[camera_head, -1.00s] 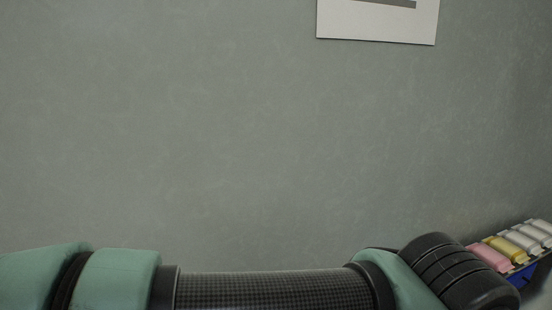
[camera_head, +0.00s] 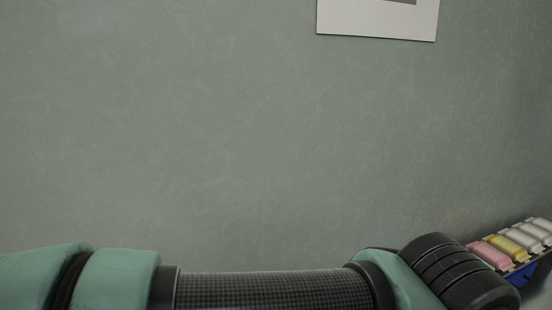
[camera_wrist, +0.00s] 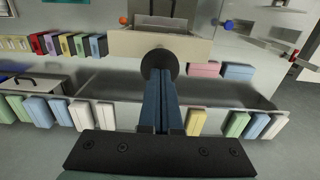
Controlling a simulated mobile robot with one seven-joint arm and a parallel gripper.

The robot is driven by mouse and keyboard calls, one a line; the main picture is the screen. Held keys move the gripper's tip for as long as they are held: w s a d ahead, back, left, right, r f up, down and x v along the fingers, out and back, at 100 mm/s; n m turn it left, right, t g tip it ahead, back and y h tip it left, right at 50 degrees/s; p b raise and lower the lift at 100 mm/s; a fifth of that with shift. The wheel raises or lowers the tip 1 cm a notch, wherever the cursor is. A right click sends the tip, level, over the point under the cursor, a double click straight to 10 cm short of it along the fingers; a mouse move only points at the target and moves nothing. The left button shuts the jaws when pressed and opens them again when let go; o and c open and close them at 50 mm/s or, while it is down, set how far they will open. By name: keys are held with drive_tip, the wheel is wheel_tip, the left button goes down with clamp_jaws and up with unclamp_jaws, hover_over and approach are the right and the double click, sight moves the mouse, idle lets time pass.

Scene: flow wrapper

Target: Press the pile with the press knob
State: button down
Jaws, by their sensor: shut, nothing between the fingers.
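In the wrist view my gripper (camera_wrist: 161,82) is shut, its blue fingers side by side and pointing away from the camera. A round black knob (camera_wrist: 158,62) shows at the fingertips, in front of a beige box (camera_wrist: 190,47). The tips overlap the knob in the picture; I cannot tell whether they touch it. No pile can be made out; the inside of the box is mostly hidden. Neither knob nor gripper shows in the head view, where my arm crosses the bottom.
A grey metal trough (camera_wrist: 120,88) runs behind the fingers. Coloured packs stand along it, including a pink pack (camera_wrist: 205,69) and a green pack (camera_wrist: 237,124). The head view shows a blank wall (camera_head: 200,130) and several packs in a blue holder (camera_head: 522,277) at right.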

drive_tip(key=shift+f+b, duration=2.25)
drive_tip(key=shift+f, duration=0.15)
drive_tip(key=shift+s+f, duration=0.15)
drive_tip(key=shift+s, duration=0.1)
idle(0.9)
wheel_tip(320, 180, up, 16)
drive_tip(key=p, duration=0.9)
drive_tip(key=shift+w+p, duration=0.25)
drive_tip(key=shift+p, duration=0.15)
drive_tip(key=shift+f, duration=0.1)
